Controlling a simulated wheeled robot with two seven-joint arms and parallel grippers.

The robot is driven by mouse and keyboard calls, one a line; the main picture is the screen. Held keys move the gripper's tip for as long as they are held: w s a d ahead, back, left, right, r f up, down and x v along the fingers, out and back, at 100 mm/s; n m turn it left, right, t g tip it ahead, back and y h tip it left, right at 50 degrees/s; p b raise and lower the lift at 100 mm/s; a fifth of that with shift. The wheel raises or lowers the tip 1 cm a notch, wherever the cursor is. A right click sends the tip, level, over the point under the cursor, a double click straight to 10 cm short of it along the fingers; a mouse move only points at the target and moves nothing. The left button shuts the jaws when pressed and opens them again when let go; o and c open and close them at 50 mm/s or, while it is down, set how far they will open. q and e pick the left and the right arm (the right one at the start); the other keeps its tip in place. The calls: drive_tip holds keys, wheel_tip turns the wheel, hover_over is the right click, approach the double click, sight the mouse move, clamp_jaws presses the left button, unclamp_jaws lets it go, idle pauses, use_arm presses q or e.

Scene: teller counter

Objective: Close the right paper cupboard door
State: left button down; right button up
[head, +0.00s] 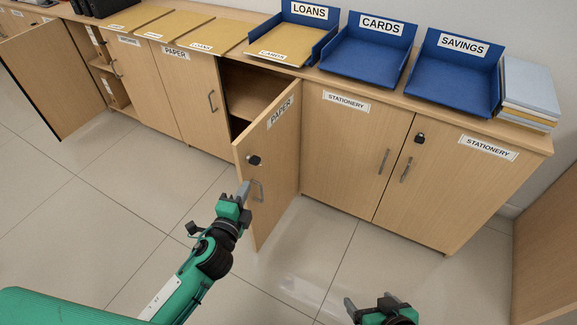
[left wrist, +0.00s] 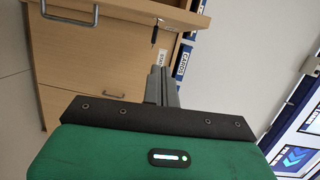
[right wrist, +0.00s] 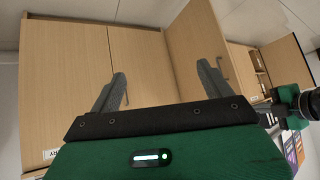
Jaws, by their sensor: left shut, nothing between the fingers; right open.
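The right paper cupboard door (head: 278,150) stands open. It is a wooden panel with a PAPER label, a dark lock and a grey handle (head: 258,190); its dark cupboard opening (head: 240,85) shows behind it. My left gripper (head: 243,190) is shut and empty. Its fingertips overlap the door's free-edge side, just left of the handle; I cannot tell whether they touch. Its fingers also show in the left wrist view (left wrist: 162,85). My right gripper (head: 370,306) is open and empty, low in front of the stationery cupboard; its spread fingers show in the right wrist view (right wrist: 162,88).
The left paper door (head: 190,95) is shut. Another cupboard door (head: 45,75) stands open at far left. The stationery doors (head: 345,150) to the right are shut. Blue trays (head: 370,55) and folders (head: 165,25) line the countertop. The tiled floor (head: 110,210) in front is clear.

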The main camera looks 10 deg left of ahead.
sight(246, 154)
use_arm(q)
drive_tip(key=shift+m+t, duration=0.3)
drive_tip(key=w, duration=0.3)
drive_tip(key=w+d+r, duration=0.1)
drive_tip(key=w, duration=0.2)
drive_tip(key=w+d+r, duration=0.1)
drive_tip(key=w, duration=0.2)
drive_tip(key=shift+w+d+r+b, duration=0.1)
drive_tip(key=shift+w+r+b, duration=0.1)
drive_tip(key=shift+w+b, duration=0.15)
drive_tip(key=a, duration=0.2)
drive_tip(key=shift+w+a, duration=0.3)
drive_tip(key=shift+w, duration=0.1)
drive_tip(key=shift+w+a, duration=0.2)
drive_tip(key=shift+a, duration=0.4)
use_arm(e)
drive_tip(key=shift+w+a+r+t+y, duration=0.15)
drive_tip(key=shift+r+t, duration=0.1)
drive_tip(key=shift+r, duration=0.3)
drive_tip(key=shift+s+a+r+t+y, duration=0.15)
drive_tip(key=shift+r+t, duration=0.1)
drive_tip(key=shift+r, duration=0.25)
use_arm(q)
drive_tip(key=shift+a, duration=0.15)
use_arm(e)
drive_tip(key=shift+d, duration=0.1)
